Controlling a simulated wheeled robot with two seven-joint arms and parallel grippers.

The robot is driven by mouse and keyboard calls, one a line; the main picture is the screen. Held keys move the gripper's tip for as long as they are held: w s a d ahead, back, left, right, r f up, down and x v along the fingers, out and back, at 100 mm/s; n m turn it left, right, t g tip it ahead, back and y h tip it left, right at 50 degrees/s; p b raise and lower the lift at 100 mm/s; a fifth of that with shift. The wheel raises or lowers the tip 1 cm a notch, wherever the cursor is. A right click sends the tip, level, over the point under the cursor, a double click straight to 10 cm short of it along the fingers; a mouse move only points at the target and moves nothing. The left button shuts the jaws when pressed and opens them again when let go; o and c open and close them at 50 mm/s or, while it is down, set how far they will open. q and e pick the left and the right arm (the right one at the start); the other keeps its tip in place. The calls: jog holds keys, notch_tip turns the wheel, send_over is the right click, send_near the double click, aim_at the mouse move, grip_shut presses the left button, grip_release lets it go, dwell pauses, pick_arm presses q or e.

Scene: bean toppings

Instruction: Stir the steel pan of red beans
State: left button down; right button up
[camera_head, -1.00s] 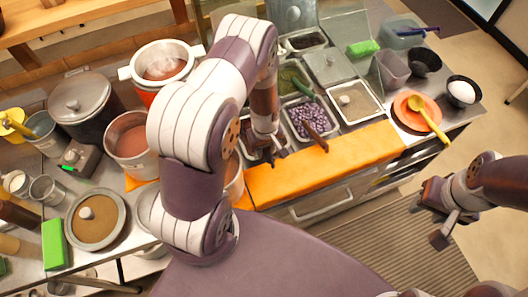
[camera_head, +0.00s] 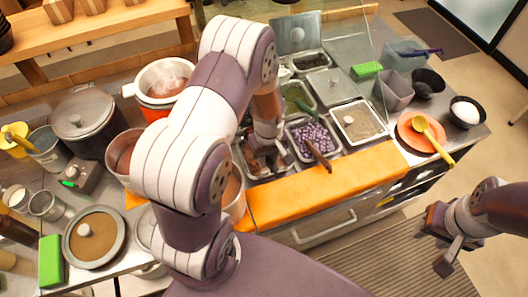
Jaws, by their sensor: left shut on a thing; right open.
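The steel pan of red beans (camera_head: 245,152) is set in the counter at the left of the front row, with dark reddish-brown contents. My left arm covers part of it. My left gripper (camera_head: 266,148) points down at this pan and is shut on a utensil, mostly hidden by the gripper. I cannot tell how deep its tip sits. My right gripper (camera_head: 447,248) is open and empty, over the floor to the right of the counter.
A pan of purple beans (camera_head: 312,137) with a brown handle (camera_head: 319,156) is just right. An orange board (camera_head: 330,183) lines the front edge. Pots crowd the left.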

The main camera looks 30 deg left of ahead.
pick_arm(q)
jog(key=r+p, duration=0.1)
jog(key=w+r+h+p, duration=0.1)
jog(key=p, duration=0.1)
jog(key=shift+n+g, duration=0.3)
jog(key=shift+g, duration=0.1)
jog(key=shift+m+g+h, duration=0.4)
jog(key=shift+g+h, duration=0.2)
jog(key=b+x, duration=0.2)
jog(key=x, duration=0.1)
jog(key=w+b+x, duration=0.1)
jog(key=b+x, duration=0.1)
jog(key=b, duration=0.1)
jog(key=w+b+x, duration=0.1)
jog(key=b+x, duration=0.1)
jog(key=x, duration=0.1)
jog(key=shift+d+f+b, duration=0.3)
jog(key=shift+f+b, duration=0.1)
jog(key=shift+f, duration=0.1)
jog(key=shift+s+d+f, duration=0.2)
jog(key=shift+f, duration=0.1)
jog(key=shift+s+d+f+t+y, duration=0.2)
jog(key=shift+t+y, duration=0.3)
jog(key=shift+f, duration=0.1)
